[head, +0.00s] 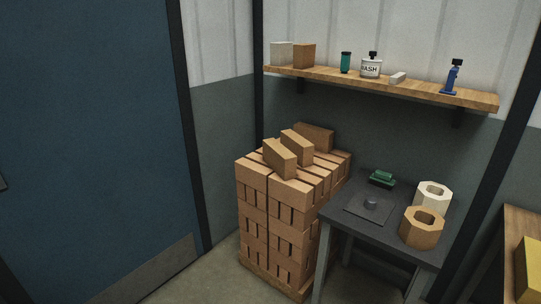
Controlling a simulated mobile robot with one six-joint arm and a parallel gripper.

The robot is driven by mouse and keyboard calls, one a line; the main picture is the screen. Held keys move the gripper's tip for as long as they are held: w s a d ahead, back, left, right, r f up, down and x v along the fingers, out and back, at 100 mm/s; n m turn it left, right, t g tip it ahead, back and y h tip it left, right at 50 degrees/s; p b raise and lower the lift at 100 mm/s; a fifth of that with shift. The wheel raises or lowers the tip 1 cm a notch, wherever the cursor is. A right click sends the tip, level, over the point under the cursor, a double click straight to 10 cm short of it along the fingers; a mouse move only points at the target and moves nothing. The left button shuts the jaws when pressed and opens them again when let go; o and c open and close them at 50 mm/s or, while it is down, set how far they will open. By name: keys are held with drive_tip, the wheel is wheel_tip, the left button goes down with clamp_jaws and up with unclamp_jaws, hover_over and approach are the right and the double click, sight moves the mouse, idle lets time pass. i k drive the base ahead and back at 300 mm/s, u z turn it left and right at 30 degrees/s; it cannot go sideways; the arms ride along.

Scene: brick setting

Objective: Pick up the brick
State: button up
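In the head view, a tall stack of tan bricks (268,212) stands on a wooden base on the floor, left of a dark table. Three loose bricks lie on top of the stack. The front one (280,158) is nearest me, a second (297,147) lies just behind it, and a third (315,137) is at the back near the wall. They lie at differing angles. I cannot tell which brick the task means. My gripper is not in view.
The dark table (385,234) right of the stack holds a green object (382,179), a flat plate with a knob (370,203) and two octagonal rings (422,226). A wooden shelf (420,93) with several items hangs above. A blue door (90,130) is at left; clear floor (215,280) lies before it.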

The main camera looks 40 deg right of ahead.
sight(282, 161)
drive_tip(key=z, duration=0.2)
drive_tip(key=i, duration=1.2)
drive_tip(key=z, duration=0.2)
